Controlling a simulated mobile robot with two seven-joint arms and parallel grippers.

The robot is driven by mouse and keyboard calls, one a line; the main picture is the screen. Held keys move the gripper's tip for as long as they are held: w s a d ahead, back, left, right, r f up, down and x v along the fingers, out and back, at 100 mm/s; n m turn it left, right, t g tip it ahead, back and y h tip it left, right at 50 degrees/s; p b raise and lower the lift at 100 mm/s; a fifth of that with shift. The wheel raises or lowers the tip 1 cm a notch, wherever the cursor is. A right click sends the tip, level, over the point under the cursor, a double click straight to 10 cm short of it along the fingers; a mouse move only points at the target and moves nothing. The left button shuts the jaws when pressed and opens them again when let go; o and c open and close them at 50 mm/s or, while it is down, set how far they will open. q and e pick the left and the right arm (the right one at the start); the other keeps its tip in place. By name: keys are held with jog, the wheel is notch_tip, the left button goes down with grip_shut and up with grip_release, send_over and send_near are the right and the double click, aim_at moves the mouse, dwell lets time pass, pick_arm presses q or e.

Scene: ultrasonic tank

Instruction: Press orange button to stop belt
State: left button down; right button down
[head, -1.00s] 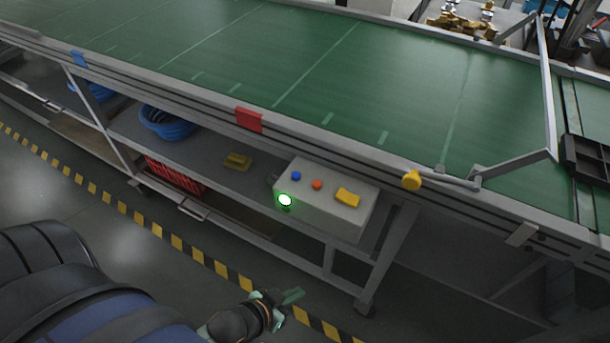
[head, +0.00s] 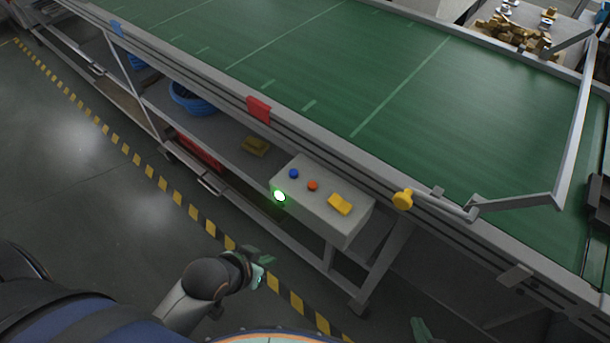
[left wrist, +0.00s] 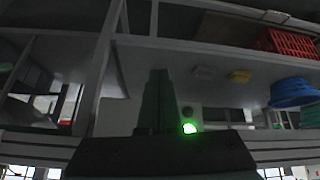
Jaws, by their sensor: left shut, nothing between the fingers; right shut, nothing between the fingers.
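The orange button (head: 312,186) is on the sloped top of a grey control box (head: 345,232) mounted on the side of the conveyor. It sits between a blue button (head: 293,173) and a yellow switch (head: 340,204). A green lamp (head: 279,196) glows on the box's front; its glow also shows in the left wrist view (left wrist: 189,128). The green belt (head: 300,62) runs behind the box. My left gripper (head: 262,262) is shut and empty, below and left of the box, apart from it. Only the tip of my right gripper (head: 422,329) shows at the bottom edge; it is shut.
A red clip (head: 258,109) and a yellow knob (head: 402,200) stick out from the belt's rail. A metal guide arm (head: 520,203) crosses the belt. The floor in front is clear.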

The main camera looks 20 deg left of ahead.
pick_arm(q)
jog(key=w+d+r+n+h+p, duration=0.1)
jog(key=w+d+r+n, duration=0.2)
jog(key=r, duration=0.6)
notch_tip(320, 180, up, 10)
jog(key=n+h, duration=0.4)
jog(key=n, duration=1.1)
send_over(312, 186)
jog(key=shift+s+a+r+n, duration=0.1)
jog(key=shift+a+r+n, duration=0.45)
jog(key=shift+n, duration=0.35)
jog(key=shift+f, duration=0.2)
notch_tip(312, 186, down, 6)
jog(key=b, duration=0.5)
jog(key=shift+f+b, duration=0.15)
jog(key=shift+b, duration=0.25)
jog(key=shift+f, duration=1.1)
